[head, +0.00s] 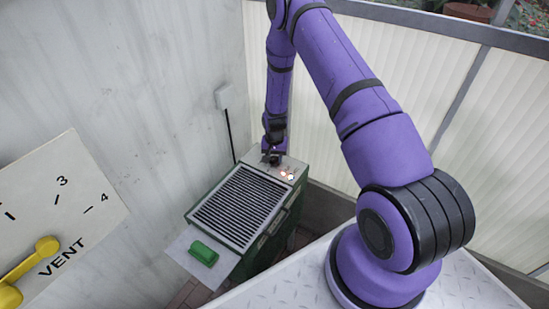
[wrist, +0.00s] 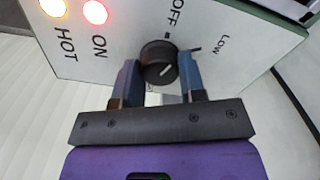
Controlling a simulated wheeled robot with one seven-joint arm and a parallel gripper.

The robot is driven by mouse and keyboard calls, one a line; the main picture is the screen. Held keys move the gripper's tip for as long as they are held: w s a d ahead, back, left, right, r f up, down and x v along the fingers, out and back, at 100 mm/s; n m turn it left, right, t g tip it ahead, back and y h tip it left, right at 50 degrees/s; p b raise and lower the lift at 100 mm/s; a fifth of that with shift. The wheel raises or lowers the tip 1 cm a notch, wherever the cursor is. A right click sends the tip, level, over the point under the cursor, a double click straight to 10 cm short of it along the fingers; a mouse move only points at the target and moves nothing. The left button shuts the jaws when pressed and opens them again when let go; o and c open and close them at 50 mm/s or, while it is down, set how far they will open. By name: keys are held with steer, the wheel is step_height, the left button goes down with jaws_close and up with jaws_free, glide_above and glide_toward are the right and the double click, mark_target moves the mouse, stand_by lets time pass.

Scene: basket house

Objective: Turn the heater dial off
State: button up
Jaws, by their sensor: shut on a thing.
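The heater dial (wrist: 158,64) is a dark round knob on a pale panel (wrist: 120,45) in the wrist view. It sits between the two fingers of my gripper (wrist: 160,78), which is shut on it. A short white line on the dial slants to the upper right, more toward the LOW mark (wrist: 195,49) than the OFF mark (wrist: 170,35). The ON lamp (wrist: 95,12) glows red and the HOT lamp (wrist: 53,7) glows pale yellow. In the head view my gripper (head: 273,157) is at the far end of the heater (head: 240,208); the dial is hidden there.
A green block (head: 203,253) lies on the heater's near shelf. A pale wall with an outlet box (head: 227,96) stands to the left. A VENT panel (head: 85,190) with a yellow lever (head: 28,262) is at the left. A metal-plate surface (head: 440,285) is at the lower right.

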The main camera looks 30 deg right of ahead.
mark_target(275, 158)
steer(key=shift+n, duration=1.9)
steer(key=o, duration=0.9)
step_height(275, 158, up, 11)
steer(key=shift+f, duration=0.15)
